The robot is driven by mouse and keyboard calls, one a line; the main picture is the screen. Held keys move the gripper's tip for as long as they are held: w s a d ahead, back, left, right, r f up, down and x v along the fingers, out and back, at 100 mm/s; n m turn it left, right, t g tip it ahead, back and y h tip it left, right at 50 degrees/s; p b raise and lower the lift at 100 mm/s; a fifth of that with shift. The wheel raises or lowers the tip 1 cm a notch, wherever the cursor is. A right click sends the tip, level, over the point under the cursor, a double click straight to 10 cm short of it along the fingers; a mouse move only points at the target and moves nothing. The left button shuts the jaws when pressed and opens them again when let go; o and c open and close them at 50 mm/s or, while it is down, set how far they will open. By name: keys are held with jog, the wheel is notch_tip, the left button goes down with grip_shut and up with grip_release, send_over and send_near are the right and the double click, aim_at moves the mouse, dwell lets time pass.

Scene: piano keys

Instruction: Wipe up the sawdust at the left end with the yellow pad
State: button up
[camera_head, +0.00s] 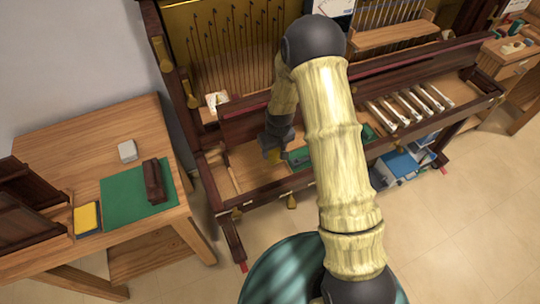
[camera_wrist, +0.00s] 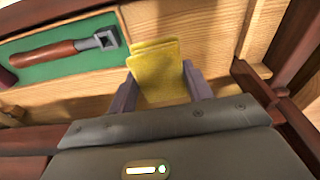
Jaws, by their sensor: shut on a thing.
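My gripper (camera_head: 273,152) is over the left part of the piano's bare wooden key bed (camera_head: 240,165). It is shut on a yellow pad (camera_wrist: 157,75), which sticks out between the two fingers in the wrist view. Whether the pad touches the wood is not clear. I cannot make out the sawdust for certain in either view.
A wooden-handled tool (camera_wrist: 55,52) lies on green felt (camera_wrist: 80,65) beside the pad. Several white keys (camera_head: 410,105) sit farther right. Dark case wood (camera_wrist: 297,45) borders the bed. The side table (camera_head: 70,140) holds a grey block (camera_head: 127,150) and a yellow-and-blue item (camera_head: 87,218).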

aim_at(264, 168)
jog(key=p, duration=0.2)
jog(key=shift+w+a+r+p, duration=0.1)
jog(key=shift+w+r+p, duration=0.15)
jog(key=shift+r+p, duration=0.15)
jog(key=shift+w+a+f+p, duration=0.2)
jog(key=shift+w+f+p, duration=0.05)
jog(key=shift+p, duration=0.9)
jog(key=shift+f, duration=0.15)
jog(key=shift+w+f+b, duration=0.1)
jog(key=shift+f+b, duration=1.15)
jog(key=shift+f, duration=0.45)
jog(key=shift+f+b, duration=1.2)
jog(key=shift+f, duration=0.65)
jog(key=shift+f+b, duration=0.3)
jog(key=shift+f, duration=0.35)
jog(key=a, duration=0.1)
jog(key=s+a, duration=0.1)
jog(key=a, duration=0.1)
jog(key=shift+s+r, duration=0.1)
jog(key=shift+c, duration=0.4)
